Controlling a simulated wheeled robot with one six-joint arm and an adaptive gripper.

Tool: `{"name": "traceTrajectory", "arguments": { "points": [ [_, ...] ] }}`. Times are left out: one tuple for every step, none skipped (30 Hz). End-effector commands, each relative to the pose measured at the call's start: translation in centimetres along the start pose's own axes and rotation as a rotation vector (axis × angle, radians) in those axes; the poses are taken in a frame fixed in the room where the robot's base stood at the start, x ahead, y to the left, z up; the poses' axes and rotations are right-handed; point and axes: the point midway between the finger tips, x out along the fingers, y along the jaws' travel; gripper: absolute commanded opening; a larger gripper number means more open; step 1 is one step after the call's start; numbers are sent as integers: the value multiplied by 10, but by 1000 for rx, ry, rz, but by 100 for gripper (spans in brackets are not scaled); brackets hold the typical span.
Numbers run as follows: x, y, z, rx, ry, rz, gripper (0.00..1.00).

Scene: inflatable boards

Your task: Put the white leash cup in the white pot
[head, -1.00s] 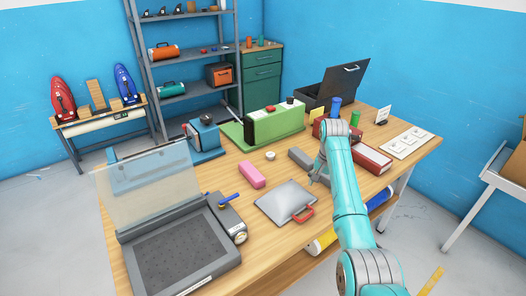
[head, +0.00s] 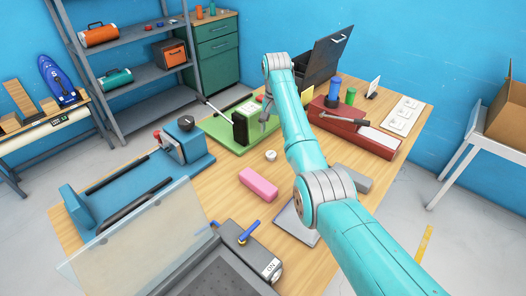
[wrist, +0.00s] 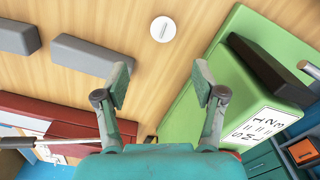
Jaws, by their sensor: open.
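The white leash cup (head: 270,155) looks like a small white disc lying on the wooden table, between the pink block and the green machine. In the wrist view the white leash cup (wrist: 163,29) shows a thin line across its face. My gripper (head: 268,118) is beyond it in the head view, beside the green machine. In the wrist view my gripper (wrist: 162,76) has its two fingers apart with only bare table between them, and the disc lies beyond the fingertips. I cannot make out a white pot in either view.
The green machine (wrist: 225,85) stands close to the right finger. Grey blocks (wrist: 90,55) and a red box (head: 355,130) lie on the other side. A pink block (head: 258,184) is nearer the front. The table around the disc is clear.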

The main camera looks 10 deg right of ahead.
Motion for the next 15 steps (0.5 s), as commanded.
{"name": "traceTrajectory", "arguments": {
  "points": [
    [4,0,0,1,-2,1,69],
    [7,0,0,0,-2,1,69],
    [12,0,0,0,-3,2,69],
    [16,0,1,0,-3,2,69],
    [20,0,1,0,-3,2,69],
    [26,0,1,0,-2,1,69],
    [31,0,1,0,-3,2,69],
    [36,0,1,0,-3,2,69],
    [42,0,1,0,-3,2,69],
    [45,0,1,0,-2,1,69],
    [48,0,1,0,-2,1,69],
    [51,0,1,0,-2,1,69],
    [53,0,1,0,-1,1,69],
    [54,-1,1,0,0,0,69],
    [56,-1,1,0,0,0,69]
  ]
}}
